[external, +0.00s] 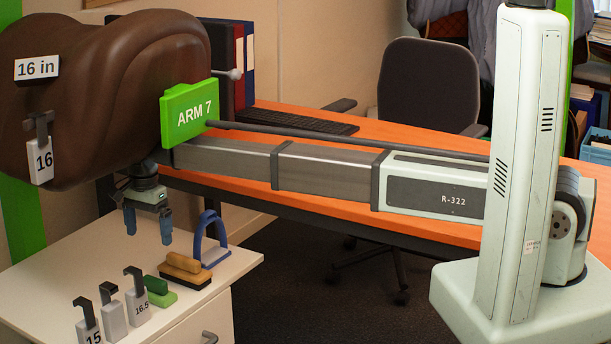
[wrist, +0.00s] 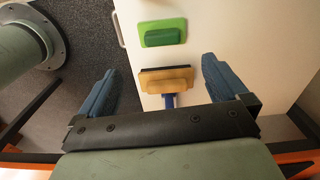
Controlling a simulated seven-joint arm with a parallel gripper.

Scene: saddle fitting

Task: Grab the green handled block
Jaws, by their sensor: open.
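The green handled block (external: 160,291) lies on the white cabinet top, a light green base with a darker green handle. In the wrist view the green block (wrist: 163,32) is at the top centre, beyond the fingertips. My gripper (external: 148,236) points down above the cabinet, open and empty, its blue fingers apart. In the wrist view my gripper (wrist: 159,66) has one finger on each side of a tan handled block (wrist: 167,79), which appears to lie below it. The tan block (external: 187,267) has a dark base in the external view and sits behind the green one.
A blue stirrup (external: 210,240) stands behind the tan block. Several grey hooked gauges (external: 112,315) stand in a row left of the green block. A brown saddle form (external: 110,95) hangs above my gripper. The cabinet top (external: 60,270) is bare at left.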

